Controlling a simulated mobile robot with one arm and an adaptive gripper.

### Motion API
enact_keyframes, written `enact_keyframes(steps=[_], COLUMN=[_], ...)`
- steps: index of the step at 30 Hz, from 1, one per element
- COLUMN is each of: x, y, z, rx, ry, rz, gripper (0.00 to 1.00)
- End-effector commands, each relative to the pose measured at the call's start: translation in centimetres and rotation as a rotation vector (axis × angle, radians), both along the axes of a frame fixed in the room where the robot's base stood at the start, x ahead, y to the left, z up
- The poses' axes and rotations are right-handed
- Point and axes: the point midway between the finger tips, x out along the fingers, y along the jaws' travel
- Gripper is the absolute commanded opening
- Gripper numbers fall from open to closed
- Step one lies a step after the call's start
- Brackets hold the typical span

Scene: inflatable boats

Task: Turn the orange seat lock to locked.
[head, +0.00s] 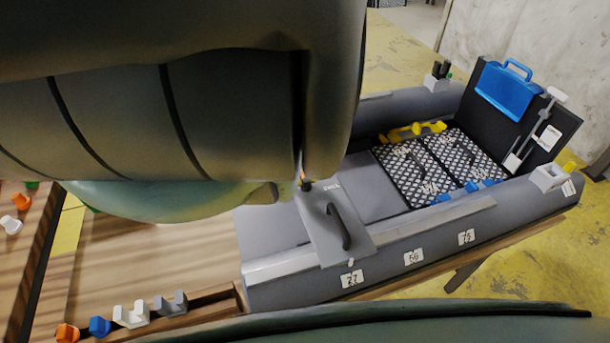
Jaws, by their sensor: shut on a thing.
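The grey inflatable boat (405,232) lies on the bench with a flat grey seat board (322,232) across it. The board carries a dark curved handle. A small orange piece, the orange seat lock (304,174), shows as a sliver at the board's far left end, above a black base. My gripper (283,190) is at this lock, shut on it, and mostly hidden behind my arm. The lock's turned position cannot be made out.
Loose orange, blue, white and grey fittings (130,316) stand in the front left tray. Black patterned floor panels (430,166), yellow and blue latches, and a blue case (506,90) on the transom are at the right. My arm covers the upper left.

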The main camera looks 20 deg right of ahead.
Motion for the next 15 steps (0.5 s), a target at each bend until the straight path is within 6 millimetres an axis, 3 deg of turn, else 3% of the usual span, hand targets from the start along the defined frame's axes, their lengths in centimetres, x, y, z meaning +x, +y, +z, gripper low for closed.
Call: enact_keyframes(steps=[7,8,15], x=[0.08,0.08,0.05], y=[0.06,0.07,0.04], z=[-0.07,-0.07,-0.03], rx=[-0.001,-0.001,0.0], ry=[-0.002,-0.002,-0.001], rz=[0.003,0.003,0.001], gripper=[0.0,0.22,0.46])
